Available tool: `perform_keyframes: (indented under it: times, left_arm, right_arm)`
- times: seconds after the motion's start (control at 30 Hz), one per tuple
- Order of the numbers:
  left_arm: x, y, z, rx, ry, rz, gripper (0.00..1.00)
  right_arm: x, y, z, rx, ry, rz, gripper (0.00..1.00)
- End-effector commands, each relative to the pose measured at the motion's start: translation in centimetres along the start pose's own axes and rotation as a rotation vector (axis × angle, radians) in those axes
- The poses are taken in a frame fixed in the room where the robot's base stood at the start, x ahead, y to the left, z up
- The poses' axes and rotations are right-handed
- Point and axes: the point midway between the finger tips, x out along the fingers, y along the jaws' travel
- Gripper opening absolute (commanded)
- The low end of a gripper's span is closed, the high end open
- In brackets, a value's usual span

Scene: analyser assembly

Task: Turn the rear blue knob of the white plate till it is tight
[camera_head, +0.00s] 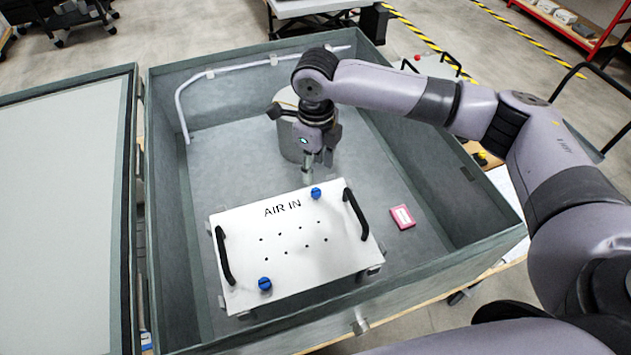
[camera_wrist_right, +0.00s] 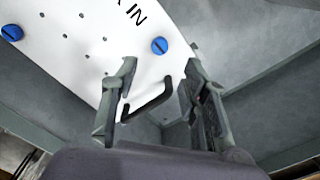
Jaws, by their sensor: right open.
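The white plate (camera_head: 285,225), marked "AIR IN", sits level inside the grey case. Its rear blue knob (camera_head: 316,193) is near the far right edge, and its front blue knob (camera_head: 265,284) is near the near left edge. My right gripper (camera_head: 318,170) is open and empty, just behind and above the rear knob, not around it. In the right wrist view the rear knob (camera_wrist_right: 159,45) shows beyond the gap between the open fingertips (camera_wrist_right: 162,68), and the front knob (camera_wrist_right: 12,32) is at the upper left. My left gripper is not in view.
Black handles (camera_head: 223,256) and (camera_head: 356,213) stand up at the plate's two sides. A grey cylinder (camera_head: 288,140) stands behind my right gripper. A pink box (camera_head: 402,217) lies on the case floor to the right. The case walls (camera_head: 165,180) rise around all this.

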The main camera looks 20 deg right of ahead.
Motion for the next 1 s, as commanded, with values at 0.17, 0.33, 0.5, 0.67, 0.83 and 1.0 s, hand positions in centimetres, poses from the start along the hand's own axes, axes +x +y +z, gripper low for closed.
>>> perform_keyframes:
  times: [0.17,0.33,0.5,0.67,0.83,1.0]
  left_arm:
    - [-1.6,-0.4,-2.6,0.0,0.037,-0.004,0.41]
    - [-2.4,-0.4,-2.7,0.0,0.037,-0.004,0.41]
    - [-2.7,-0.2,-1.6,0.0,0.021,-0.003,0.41]
    - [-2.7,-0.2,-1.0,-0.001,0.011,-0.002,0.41]
    - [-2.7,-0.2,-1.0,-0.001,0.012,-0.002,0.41]
    - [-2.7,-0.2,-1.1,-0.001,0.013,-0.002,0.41]
  right_arm:
    - [3.6,0.1,-0.1,0.0,0.004,0.003,0.41]
    - [6.5,0.1,0.0,0.001,0.002,0.002,0.41]
    - [8.1,0.0,0.0,0.0,0.001,0.0,0.41]
    - [8.6,0.0,0.1,-0.001,-0.001,0.0,0.41]
    - [8.6,0.0,0.1,-0.001,-0.001,0.0,0.41]
    - [8.6,0.0,0.1,0.0,-0.001,0.0,0.3]
